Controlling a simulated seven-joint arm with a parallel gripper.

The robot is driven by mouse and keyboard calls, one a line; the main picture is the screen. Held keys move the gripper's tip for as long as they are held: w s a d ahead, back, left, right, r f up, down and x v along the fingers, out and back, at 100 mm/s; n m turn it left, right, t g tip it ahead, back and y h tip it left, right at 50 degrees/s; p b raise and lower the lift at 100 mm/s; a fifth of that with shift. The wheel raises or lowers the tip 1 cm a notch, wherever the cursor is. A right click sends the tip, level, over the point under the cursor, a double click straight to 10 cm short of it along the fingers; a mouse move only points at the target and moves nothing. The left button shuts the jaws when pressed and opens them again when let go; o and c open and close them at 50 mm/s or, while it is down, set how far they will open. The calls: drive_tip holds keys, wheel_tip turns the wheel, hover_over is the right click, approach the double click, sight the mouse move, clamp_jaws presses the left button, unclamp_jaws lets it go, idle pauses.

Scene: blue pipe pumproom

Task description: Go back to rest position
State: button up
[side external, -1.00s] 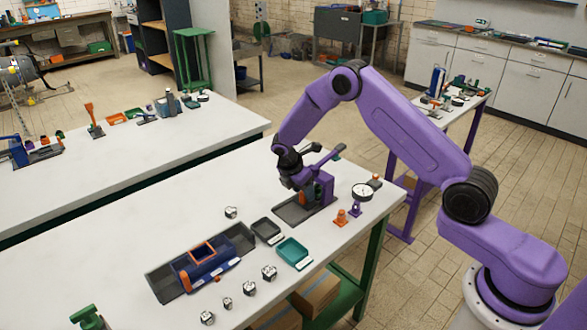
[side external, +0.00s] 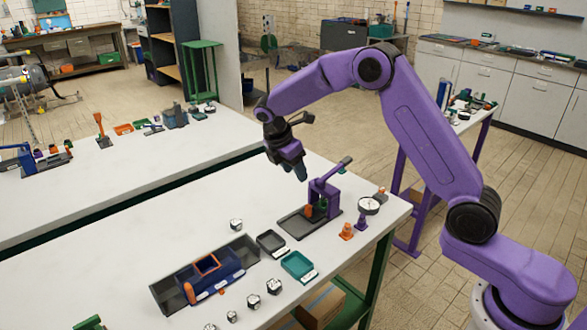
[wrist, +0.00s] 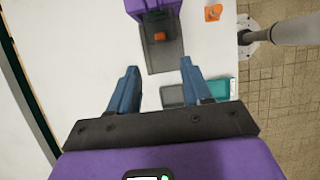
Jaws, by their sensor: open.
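My gripper (side external: 291,169) hangs in the air above the white table, with its fingers pointing down. It is behind and to the left of the purple press (side external: 325,200). In the wrist view my gripper (wrist: 158,76) shows its two blue fingers wide apart with nothing between them. The press stands on a dark tray (side external: 296,226) and has an orange part (side external: 309,210) at its foot. The press also shows at the top of the wrist view (wrist: 150,8), apart from the fingers.
A dark tray (side external: 271,242), a teal tray (side external: 298,265) and a blue fixture (side external: 215,273) lie nearer the front. A dial gauge (side external: 368,205) and an orange piece (side external: 346,232) stand right of the press. The table's far left part is clear.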

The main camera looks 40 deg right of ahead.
drive_tip(key=s+a+r+m+y, duration=0.1)
drive_tip(key=s+a+r, duration=0.25)
drive_tip(key=s, duration=0.45)
drive_tip(key=s+a+r+m+y, duration=0.15)
drive_tip(key=s+a, duration=0.25)
drive_tip(key=s, duration=0.5)
drive_tip(key=s+d+m+y, duration=0.1)
drive_tip(key=s+d, duration=0.1)
drive_tip(key=s, duration=0.9)
drive_tip(key=s+d+m+y, duration=0.1)
drive_tip(key=s+d+m, duration=0.1)
drive_tip(key=s, duration=1)
drive_tip(key=shift+d+r, duration=0.25)
drive_tip(key=shift+d, duration=0.05)
